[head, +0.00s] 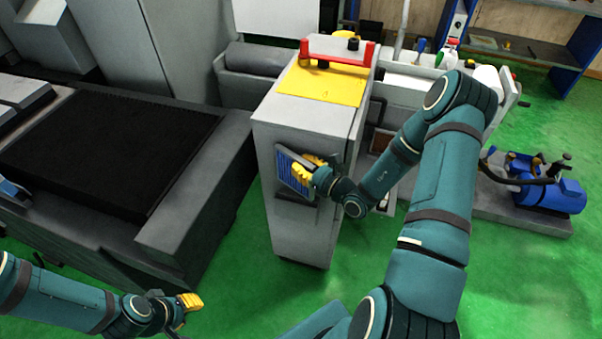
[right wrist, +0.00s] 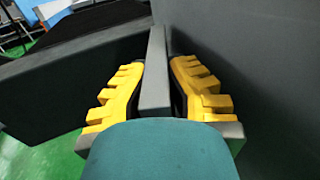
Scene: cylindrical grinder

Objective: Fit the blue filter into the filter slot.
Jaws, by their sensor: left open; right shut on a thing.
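The blue filter (head: 292,171), a flat panel with a grey frame, is upright against or just in front of the grey cabinet's front face (head: 288,230). My right gripper (head: 314,168) is shut on the filter's right side. In the right wrist view its yellow fingers (right wrist: 155,72) stand on both sides of a grey edge of the filter (right wrist: 154,90). The filter slot is mostly hidden behind the filter; a dark strip shows along the filter's lower edge. I cannot tell how deep the filter sits. My left gripper (head: 188,303) is open and empty at the lower left, far from the cabinet.
The cabinet has a yellow top (head: 322,86) with a red handle (head: 338,55). A grey machine with a black bed (head: 105,150) stands at the left. A blue compressor-like unit (head: 548,195) stands at the right. The green floor (head: 235,255) in front is clear.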

